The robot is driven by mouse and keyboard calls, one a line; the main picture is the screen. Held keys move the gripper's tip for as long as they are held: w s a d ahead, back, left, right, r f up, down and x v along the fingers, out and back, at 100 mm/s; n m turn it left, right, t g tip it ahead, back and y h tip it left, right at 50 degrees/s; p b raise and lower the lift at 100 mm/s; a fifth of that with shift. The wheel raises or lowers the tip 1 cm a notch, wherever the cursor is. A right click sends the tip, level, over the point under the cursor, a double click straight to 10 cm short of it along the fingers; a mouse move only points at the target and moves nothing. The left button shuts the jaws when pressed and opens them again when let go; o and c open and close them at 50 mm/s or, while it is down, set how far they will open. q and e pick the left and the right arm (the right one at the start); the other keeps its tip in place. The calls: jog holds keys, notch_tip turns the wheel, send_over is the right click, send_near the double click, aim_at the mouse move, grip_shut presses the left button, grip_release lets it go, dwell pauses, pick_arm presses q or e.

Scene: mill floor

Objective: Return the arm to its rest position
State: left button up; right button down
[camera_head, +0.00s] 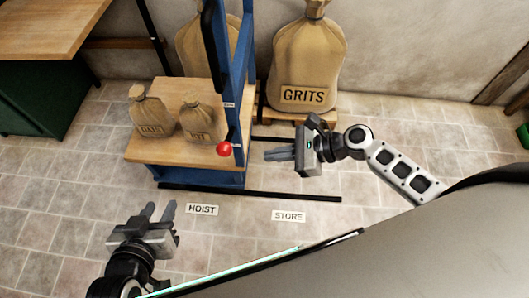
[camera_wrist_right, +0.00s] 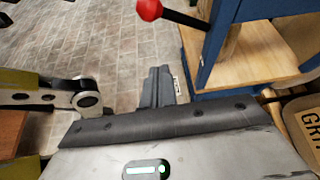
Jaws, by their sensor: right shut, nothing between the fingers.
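My right gripper (camera_head: 280,153) is in the air right of the blue hoist frame (camera_head: 245,80), its fingers pointing left toward the red lever knob (camera_head: 224,149) but apart from it. It is shut and empty; its closed fingers also show in the right wrist view (camera_wrist_right: 158,88). There the red knob (camera_wrist_right: 150,9) is at the top, beyond the fingertips, with a gap between. My left gripper (camera_head: 160,213) is at the lower left over the tiled floor. Its two fingers are apart with nothing between them.
Two small sacks (camera_head: 152,115) (camera_head: 197,118) stand on the hoist's wooden platform (camera_head: 150,150). A large GRITS sack (camera_head: 307,65) stands behind on a wooden base. HOIST (camera_head: 202,209) and STORE (camera_head: 289,216) labels lie on the floor. Open floor lies to the right. A wooden table (camera_head: 45,25) is at upper left.

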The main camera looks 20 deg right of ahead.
dwell(0.6)
jog(key=s+a+f+n+t+h, duration=0.1)
jog(key=s+n+h, duration=0.15)
jog(key=n, duration=0.45)
jog(key=s+a+n+t+h, duration=0.1)
jog(key=s+a+n+h, duration=0.15)
jog(key=n, duration=0.45)
jog(key=s+d+r+n+t+h, duration=0.1)
jog(key=d+r+n+t+h, duration=0.2)
jog(key=n, duration=0.7)
jog(key=shift+s+d+r+t, duration=0.3)
jog(key=shift+s+r, duration=0.1)
jog(key=shift+r, duration=0.55)
